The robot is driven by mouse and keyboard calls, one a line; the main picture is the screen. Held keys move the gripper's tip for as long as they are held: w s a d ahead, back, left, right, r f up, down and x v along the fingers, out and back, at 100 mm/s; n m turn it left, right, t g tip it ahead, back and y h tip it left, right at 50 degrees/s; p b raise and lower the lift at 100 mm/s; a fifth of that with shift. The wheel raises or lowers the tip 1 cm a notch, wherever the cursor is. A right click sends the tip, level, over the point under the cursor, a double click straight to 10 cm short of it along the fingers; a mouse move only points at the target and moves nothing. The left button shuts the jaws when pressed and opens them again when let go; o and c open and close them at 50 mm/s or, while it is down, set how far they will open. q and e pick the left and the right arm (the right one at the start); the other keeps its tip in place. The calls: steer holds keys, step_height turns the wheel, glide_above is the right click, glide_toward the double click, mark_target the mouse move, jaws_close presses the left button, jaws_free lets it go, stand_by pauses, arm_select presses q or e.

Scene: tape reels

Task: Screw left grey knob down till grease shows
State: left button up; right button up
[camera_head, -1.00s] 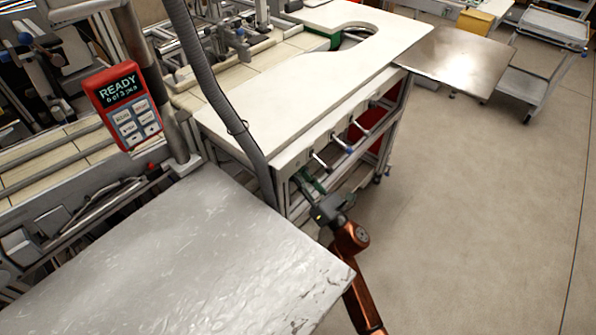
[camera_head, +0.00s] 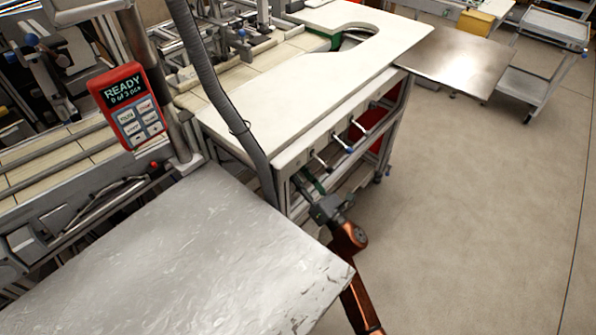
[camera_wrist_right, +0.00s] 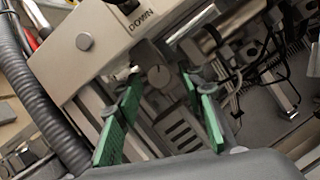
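My right gripper (camera_head: 306,183) reaches in at the near end of the white-topped bench, below its top. In the right wrist view the green fingers of my right gripper (camera_wrist_right: 162,88) stand apart with nothing between their pads. A grey round knob (camera_wrist_right: 158,75) shows in line with the gap, beyond the fingertips or level with them; I cannot tell which. A panel marked DOWN (camera_wrist_right: 130,20) lies just above it, with another grey round knob (camera_wrist_right: 85,42) to the left, outside the fingers. No grease can be made out. My left gripper is out of view.
A metal plate (camera_head: 170,260) fills the lower left. Open floor (camera_head: 480,210) lies to the right.

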steer(key=v, duration=1.2)
